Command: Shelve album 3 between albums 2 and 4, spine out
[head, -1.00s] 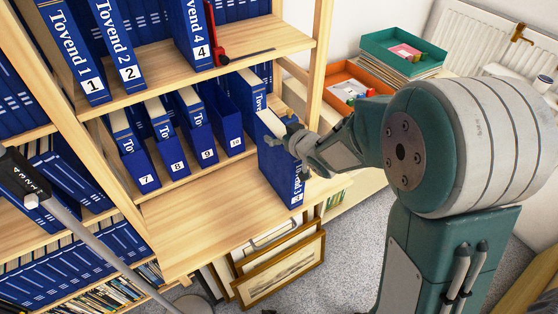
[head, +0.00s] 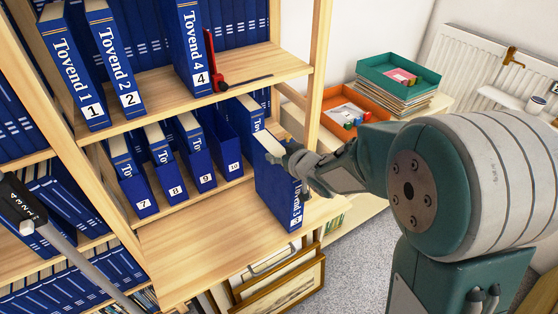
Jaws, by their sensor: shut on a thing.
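Album 3 (head: 277,193) is blue with its spine toward me, reading "Tovend 3". It stands roughly upright, slightly tilted, at the right end of the pull-out wooden ledge. My gripper (head: 284,158) is shut on its upper right part; the fingers are partly hidden by the album and wrist. I cannot tell whether its bottom touches the ledge. Album 2 (head: 115,60) and album 4 (head: 192,50) stand spine out on the upper shelf (head: 155,90), with a gap between them. Album 1 (head: 72,65) stands left of album 2.
A red bookend (head: 212,65) stands right of album 4. The ledge (head: 200,240) is otherwise bare. A wooden upright (head: 318,70) bounds the shelf on the right. A grey pole (head: 90,265) crosses the lower left.

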